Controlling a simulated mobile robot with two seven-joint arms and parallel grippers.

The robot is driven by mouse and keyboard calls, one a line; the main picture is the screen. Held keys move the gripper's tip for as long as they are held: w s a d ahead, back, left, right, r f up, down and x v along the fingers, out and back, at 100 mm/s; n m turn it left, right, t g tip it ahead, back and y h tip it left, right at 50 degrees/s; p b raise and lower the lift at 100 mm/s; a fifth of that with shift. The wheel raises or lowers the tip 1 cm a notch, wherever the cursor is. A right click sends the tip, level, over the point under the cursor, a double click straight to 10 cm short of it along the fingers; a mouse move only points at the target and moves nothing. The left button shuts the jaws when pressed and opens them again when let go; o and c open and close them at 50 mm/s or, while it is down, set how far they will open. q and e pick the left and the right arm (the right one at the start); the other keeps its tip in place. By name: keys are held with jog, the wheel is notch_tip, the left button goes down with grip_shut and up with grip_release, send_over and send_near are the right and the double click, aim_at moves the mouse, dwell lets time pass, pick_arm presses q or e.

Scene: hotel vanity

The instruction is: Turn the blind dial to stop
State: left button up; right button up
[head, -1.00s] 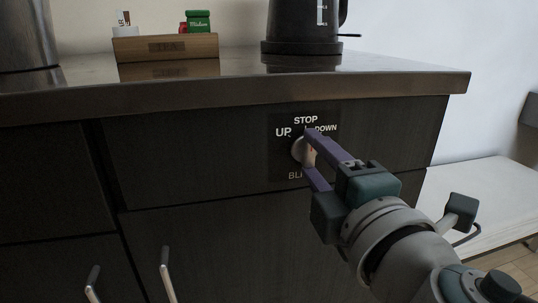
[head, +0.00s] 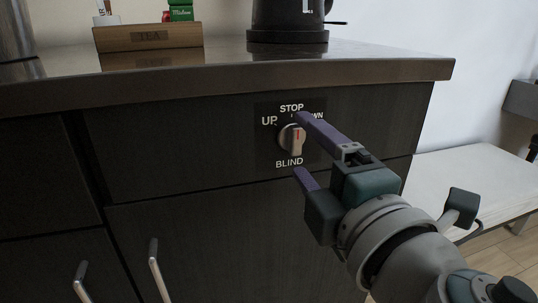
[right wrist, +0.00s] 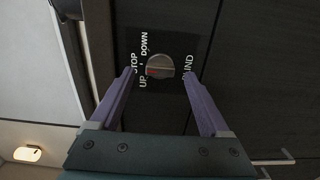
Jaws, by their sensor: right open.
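The blind dial (head: 291,140) is a round light knob with a raised grip and a red mark, on a dark panel (head: 263,152) in the drawer front. The panel reads STOP at top, UP at left, DOWN at right and BLIND below. In the head view the red mark points up, roughly toward STOP. The dial also shows in the right wrist view (right wrist: 161,65), its red mark at the left end, toward the STOP side. My right gripper (head: 298,143) is open, purple fingers apart on either side of the dial; its upper finger partly covers DOWN. My left gripper is not in view.
The stone countertop edge (head: 200,84) overhangs above the dial. A wooden TEA box (head: 150,38) and a black kettle (head: 288,20) stand on it. Metal handles (head: 158,270) stick out below left. A white bench (head: 470,180) is at the right.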

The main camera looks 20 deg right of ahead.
jog(key=s+b, duration=0.1)
jog(key=s, duration=0.7)
jog(key=shift+d, duration=0.15)
